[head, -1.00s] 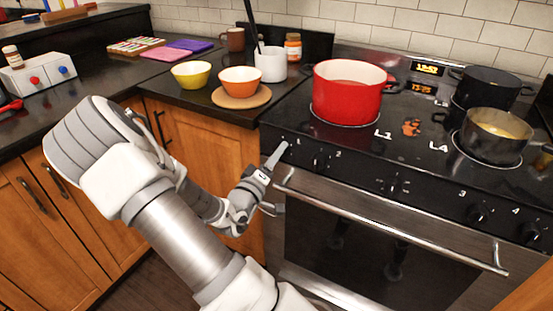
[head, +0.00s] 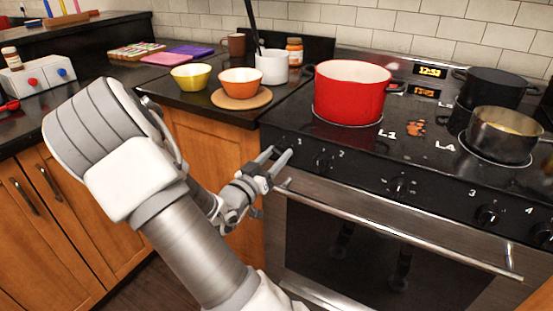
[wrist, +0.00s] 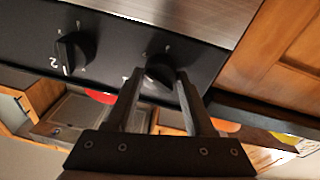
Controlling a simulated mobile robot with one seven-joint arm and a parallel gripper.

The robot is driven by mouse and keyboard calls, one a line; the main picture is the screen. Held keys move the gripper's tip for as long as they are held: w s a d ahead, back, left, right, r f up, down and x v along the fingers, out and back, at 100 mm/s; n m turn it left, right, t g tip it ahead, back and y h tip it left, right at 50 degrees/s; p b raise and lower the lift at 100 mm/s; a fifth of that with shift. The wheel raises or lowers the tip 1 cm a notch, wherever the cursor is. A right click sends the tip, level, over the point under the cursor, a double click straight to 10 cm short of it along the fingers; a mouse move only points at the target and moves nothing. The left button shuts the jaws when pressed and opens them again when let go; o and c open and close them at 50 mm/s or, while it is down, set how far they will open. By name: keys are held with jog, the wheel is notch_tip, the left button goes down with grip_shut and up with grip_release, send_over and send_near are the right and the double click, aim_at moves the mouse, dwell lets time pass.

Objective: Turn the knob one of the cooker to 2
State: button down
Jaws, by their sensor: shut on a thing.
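The cooker (head: 350,180) stands at the right with black knobs along its front panel. Knob one (wrist: 160,66) sits between my fingertips in the wrist view, with the mark 1 beside it. In the head view the fingers mostly hide it. My gripper (head: 282,156) reaches the left end of the panel from the left. It is shut on knob one, with one finger on each side, as the wrist view (wrist: 159,80) also shows. The knob's exact setting cannot be read.
Knob two (wrist: 76,53) is close beside. The oven handle (head: 390,225) runs just below the panel. A red pot (head: 350,95), a grey pot (head: 500,140) and a black pot (head: 490,88) stand on the hob. Bowls (head: 240,82) (head: 192,77) stand on the left counter.

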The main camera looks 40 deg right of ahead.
jog(key=shift+m, duration=0.6)
jog(key=shift+c, duration=1.4)
grip_release()
jog(key=p+v, duration=0.3)
jog(key=v, duration=1.4)
jog(key=shift+a, duration=0.25)
jog(key=shift+w, duration=0.15)
